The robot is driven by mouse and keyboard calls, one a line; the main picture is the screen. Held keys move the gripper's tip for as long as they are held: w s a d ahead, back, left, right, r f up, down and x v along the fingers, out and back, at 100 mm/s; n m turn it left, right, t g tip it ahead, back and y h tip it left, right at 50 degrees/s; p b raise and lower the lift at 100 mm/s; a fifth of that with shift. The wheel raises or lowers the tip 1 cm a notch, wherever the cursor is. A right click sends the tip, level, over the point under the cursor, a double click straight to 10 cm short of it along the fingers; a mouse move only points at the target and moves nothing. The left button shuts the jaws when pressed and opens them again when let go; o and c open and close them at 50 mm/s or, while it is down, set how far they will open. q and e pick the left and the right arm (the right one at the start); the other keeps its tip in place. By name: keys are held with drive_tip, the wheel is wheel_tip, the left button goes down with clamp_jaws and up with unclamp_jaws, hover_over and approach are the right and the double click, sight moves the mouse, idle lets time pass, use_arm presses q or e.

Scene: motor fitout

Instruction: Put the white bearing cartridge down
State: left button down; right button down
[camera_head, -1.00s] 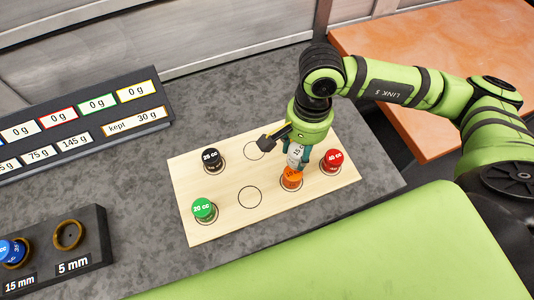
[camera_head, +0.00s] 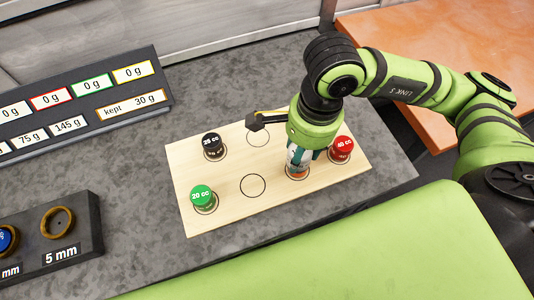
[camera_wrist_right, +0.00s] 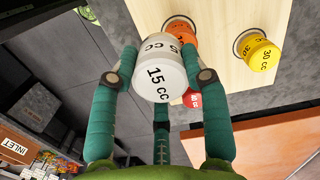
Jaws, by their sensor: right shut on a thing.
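The white bearing cartridge (camera_wrist_right: 160,68), marked 15 cc, is between the green fingers of my right gripper (camera_wrist_right: 160,85) in the right wrist view. The gripper is shut on it. In the head view my right gripper (camera_head: 299,160) is over the right half of the wooden board (camera_head: 225,222), and the white cartridge is mostly hidden behind its fingers. An orange cartridge (camera_head: 297,172) stands on the board just below the gripper in the picture and is partly covered. It also shows behind the white one in the wrist view (camera_wrist_right: 181,32). My left gripper is not in view.
Black (camera_head: 212,144), green (camera_head: 203,197) and red (camera_head: 341,146) cartridges stand on the board; a yellow one (camera_wrist_right: 259,54) shows in the wrist view. Two drawn circles (camera_head: 252,187) (camera_head: 258,137) look empty. A dark gauge block (camera_head: 88,245) and a label panel (camera_head: 90,100) are at left.

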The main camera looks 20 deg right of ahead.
drive_tip(key=w+a+f, duration=0.1)
drive_tip(key=w, duration=0.1)
drive_tip(key=w+a+f+b, duration=0.1)
drive_tip(key=w+f, duration=0.1)
drive_tip(key=w, duration=0.1)
drive_tip(key=w+a+f, duration=0.2)
drive_tip(key=w, duration=0.1)
drive_tip(key=shift+f, duration=0.1)
wheel_tip(320, 180, down, 4)
drive_tip(key=shift+r+b, duration=0.1)
drive_tip(key=shift+b, duration=0.95)
drive_tip(key=shift+f, duration=0.2)
drive_tip(key=shift+w+r, duration=0.1)
drive_tip(key=c, duration=0.6)
unclamp_jaws()
